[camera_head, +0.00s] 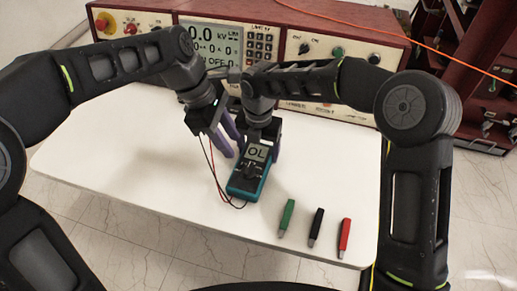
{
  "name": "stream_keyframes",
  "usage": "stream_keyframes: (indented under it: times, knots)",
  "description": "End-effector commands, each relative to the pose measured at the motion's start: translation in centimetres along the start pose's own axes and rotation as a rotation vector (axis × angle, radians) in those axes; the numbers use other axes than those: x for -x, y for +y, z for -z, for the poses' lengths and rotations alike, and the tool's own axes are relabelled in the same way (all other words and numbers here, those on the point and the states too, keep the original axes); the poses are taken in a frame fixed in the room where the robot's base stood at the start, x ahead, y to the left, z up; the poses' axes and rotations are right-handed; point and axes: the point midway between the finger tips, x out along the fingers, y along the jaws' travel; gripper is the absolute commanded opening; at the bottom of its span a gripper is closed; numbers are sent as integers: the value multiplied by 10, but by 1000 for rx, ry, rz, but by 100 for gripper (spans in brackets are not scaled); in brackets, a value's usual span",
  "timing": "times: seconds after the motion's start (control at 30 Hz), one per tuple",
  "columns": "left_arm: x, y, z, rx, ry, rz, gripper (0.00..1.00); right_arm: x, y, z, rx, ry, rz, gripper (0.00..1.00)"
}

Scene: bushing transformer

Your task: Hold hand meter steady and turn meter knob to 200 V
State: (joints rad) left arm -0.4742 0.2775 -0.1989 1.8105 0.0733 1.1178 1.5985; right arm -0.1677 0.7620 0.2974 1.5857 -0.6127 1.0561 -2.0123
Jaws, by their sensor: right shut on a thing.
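The hand meter (234,189) is a teal-edged handheld unit with a dark face. It lies near the middle of the white table, its screen reading "OL". Its knob (251,171) is a dark round dial below the screen; its exact setting is too small to read. My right gripper (263,145) is shut on the meter's far end, with purple fingers at its sides. My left gripper (234,152) is just left of the meter, fingers pointing down and apart, with nothing visible between them. It appears clear of the knob.
Red and black leads (213,172) run beside the meter's left side. Green (287,218), black (316,227) and red (344,238) clips lie at front right of the white table (150,180). A red-framed test console (330,47) stands behind. The table's left side is clear.

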Motion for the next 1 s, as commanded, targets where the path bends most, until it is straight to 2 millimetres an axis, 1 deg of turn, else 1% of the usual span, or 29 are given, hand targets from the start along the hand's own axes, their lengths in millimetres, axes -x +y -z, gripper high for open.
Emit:
stream_keyframes:
  times: [0.03,0.17,0.2,0.3,0.37,0.43,0.5,0.57,0.6,0.67,0.7,0.8,0.9,1.0]
  knots:
    - [0,0,0,0,0,0,36,0,0,0,0,0,0,26]
    - [0,0,0,0,0,0,36,0,0,0,0,0,-1,16]
    - [0,0,0,0,0,0,35,0,0,0,0,0,0,14]
    - [1,0,-3,-8,0,-1,34,0,0,0,0,0,-1,14]
    - [6,0,-11,-26,-3,-14,34,0,0,0,0,0,-1,14]
    - [14,-5,-27,-67,-8,-29,34,0,0,0,0,0,-1,14]
    - [19,-19,-41,-144,14,-40,34,0,0,0,0,0,0,14]
    - [20,-32,-50,-289,63,-61,34,0,0,0,0,0,0,14]
    - [21,-42,-53,-426,109,-76,34,0,0,0,0,0,0,14]
    - [20,-51,-55,-636,179,-94,34,0,0,0,0,0,0,14]
    - [20,-56,-55,-778,227,-103,34,0,0,0,0,0,0,14]
    - [17,-61,-52,-1111,343,-104,34,0,0,0,0,0,-1,14]
    - [14,-62,-46,-1391,442,-80,34,0,0,0,0,-1,-1,14]
    - [10,-58,-40,-1582,505,-45,34,0,0,0,0,-1,-1,14]
